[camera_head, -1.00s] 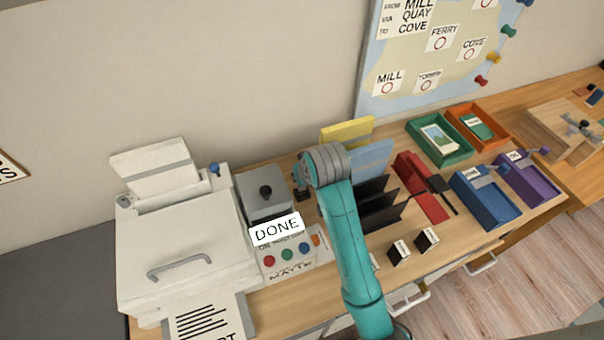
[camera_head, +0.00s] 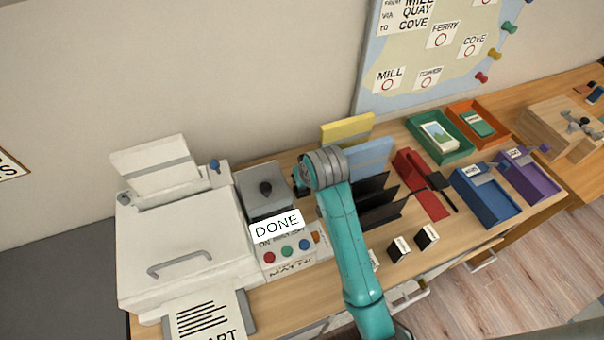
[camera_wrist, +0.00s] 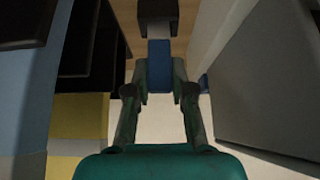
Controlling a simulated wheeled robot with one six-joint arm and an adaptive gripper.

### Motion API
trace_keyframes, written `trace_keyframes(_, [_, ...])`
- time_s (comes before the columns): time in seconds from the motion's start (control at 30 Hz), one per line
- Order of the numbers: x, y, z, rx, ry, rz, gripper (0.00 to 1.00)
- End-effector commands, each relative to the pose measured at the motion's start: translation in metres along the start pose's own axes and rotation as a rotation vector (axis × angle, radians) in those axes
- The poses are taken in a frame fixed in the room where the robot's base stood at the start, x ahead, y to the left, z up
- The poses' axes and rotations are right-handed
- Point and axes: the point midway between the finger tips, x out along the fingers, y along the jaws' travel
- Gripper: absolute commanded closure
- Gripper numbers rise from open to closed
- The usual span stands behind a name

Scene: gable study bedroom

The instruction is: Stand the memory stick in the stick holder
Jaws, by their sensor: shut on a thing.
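In the wrist view my gripper (camera_wrist: 160,82) is shut on the blue memory stick (camera_wrist: 159,68), one finger on each side. The stick's grey end (camera_wrist: 159,47) points at a small dark block (camera_wrist: 158,10) at the top edge, which looks like the stick holder. The grey end lines up with the block's middle; I cannot tell whether it touches or is inside. In the head view my grey and teal wrist hangs over the desk between the grey box and the upright folders, and hides most of the gripper, stick and holder.
The grey lidded box (camera_head: 262,188) stands close on the left, behind the DONE sign (camera_head: 277,226). Blue (camera_head: 370,160) and yellow (camera_head: 347,130) upright folders and black dividers (camera_head: 384,212) stand close on the right. A white printer (camera_head: 185,240) is further left.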

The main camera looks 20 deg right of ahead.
Motion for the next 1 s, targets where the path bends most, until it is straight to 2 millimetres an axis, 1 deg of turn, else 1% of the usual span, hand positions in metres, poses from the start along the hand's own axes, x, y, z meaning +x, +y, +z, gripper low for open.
trace_keyframes(0.73, [0.014,0.000,0.009,0.000,-0.002,0.000,1.00])
trace_keyframes(0.77, [0.014,0.000,0.009,0.000,-0.002,0.000,0.75])
trace_keyframes(0.8, [0.014,0.000,0.009,0.000,-0.001,0.000,0.65])
trace_keyframes(0.87, [0.014,0.000,0.009,0.000,-0.001,0.000,0.50])
trace_keyframes(0.9, [0.014,0.000,0.009,0.000,-0.001,0.000,0.48])
trace_keyframes(1.0, [0.014,0.000,0.009,0.000,-0.001,0.000,0.48])
